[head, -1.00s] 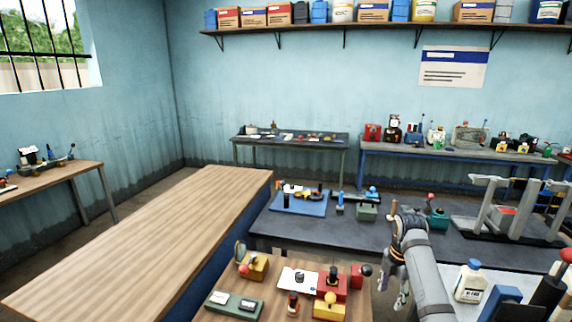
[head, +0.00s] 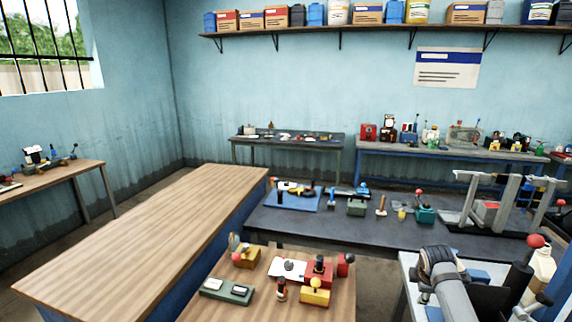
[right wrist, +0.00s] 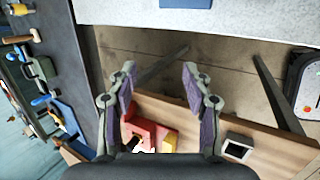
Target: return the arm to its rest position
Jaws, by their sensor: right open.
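My right arm (head: 447,275) comes up from the lower right in the head view, over the light-topped table. Its gripper's fingers are not clearly seen there. In the right wrist view my right gripper (right wrist: 160,80) is open, with its two fingers apart and nothing between them. Beyond the fingers are bare floor and a wooden table with a red and yellow device (right wrist: 150,132). A pale bottle (head: 543,268) stands at the right edge of the head view, partly covered by dark parts. My left gripper is not in view.
The wooden table (head: 200,312) at front holds several small devices. A long bare wooden bench (head: 140,235) is on the left. A dark table (head: 330,232) behind carries tools and a grey stand (head: 490,205). The light-topped table (head: 408,262) is crowded at its right.

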